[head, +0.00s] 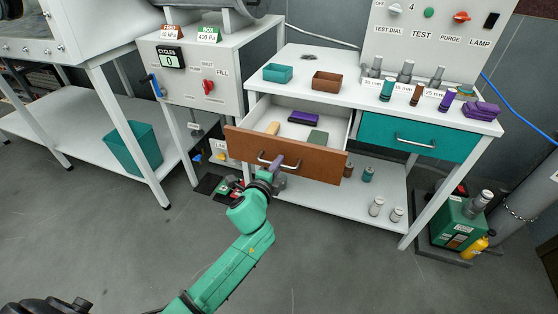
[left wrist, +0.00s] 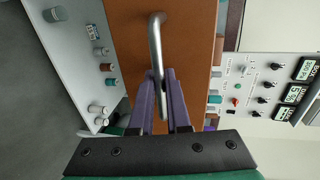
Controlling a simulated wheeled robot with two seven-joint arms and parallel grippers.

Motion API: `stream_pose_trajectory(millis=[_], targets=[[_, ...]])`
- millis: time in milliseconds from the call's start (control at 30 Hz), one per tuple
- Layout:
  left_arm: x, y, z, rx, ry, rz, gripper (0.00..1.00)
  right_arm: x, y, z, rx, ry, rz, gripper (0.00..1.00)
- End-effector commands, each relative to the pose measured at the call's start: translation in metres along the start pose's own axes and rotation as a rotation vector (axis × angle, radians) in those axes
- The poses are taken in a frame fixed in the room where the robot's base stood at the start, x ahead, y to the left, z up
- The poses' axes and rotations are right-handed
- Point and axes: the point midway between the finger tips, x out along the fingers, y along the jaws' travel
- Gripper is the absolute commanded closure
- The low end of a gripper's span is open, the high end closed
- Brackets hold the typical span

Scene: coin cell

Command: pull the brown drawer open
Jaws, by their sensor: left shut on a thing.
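The brown drawer (head: 320,167) stands pulled out from the white bench in the head view, with its inside showing. Its front also fills the middle of the left wrist view (left wrist: 185,60). The drawer's metal handle (left wrist: 156,35) is a bar on this front. My left gripper (head: 277,163) is at the handle, and in the left wrist view its purple fingers (left wrist: 162,85) are shut on the bar. My right gripper is not in view.
Inside the drawer lie a purple block (head: 303,118), a tan block (head: 272,128) and a grey-green block (head: 318,137). A shut teal drawer (head: 385,137) is to the right. A lower shelf (head: 335,202) holds several small cylinders. A teal bin (head: 133,147) stands at left.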

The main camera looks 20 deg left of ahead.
Motion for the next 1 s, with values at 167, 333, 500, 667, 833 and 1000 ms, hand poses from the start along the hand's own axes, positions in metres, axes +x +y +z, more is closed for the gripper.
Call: stream_pose_trajectory(millis=[167, 333, 500, 667, 833, 1000], targets=[[-0.0035, 0.0006, 0.0002, 0.001, 0.000, 0.000, 1.00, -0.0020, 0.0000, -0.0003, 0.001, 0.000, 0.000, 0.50], [-0.0040, 0.0008, 0.0002, 0.001, 0.000, 0.000, 1.00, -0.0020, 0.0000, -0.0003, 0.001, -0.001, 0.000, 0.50], [-0.0040, 0.0008, 0.0002, 0.001, 0.000, 0.000, 1.00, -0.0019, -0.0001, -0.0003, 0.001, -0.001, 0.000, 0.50], [-0.0039, 0.0006, 0.0002, 0.001, 0.000, -0.001, 0.55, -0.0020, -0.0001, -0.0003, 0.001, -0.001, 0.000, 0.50], [-0.0039, 0.0004, 0.0002, 0.001, 0.000, -0.001, 0.55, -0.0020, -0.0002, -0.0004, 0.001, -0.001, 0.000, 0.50], [-0.0082, 0.0007, 0.0002, 0.001, 0.000, 0.000, 0.55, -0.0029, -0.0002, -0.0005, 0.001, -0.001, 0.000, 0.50]])
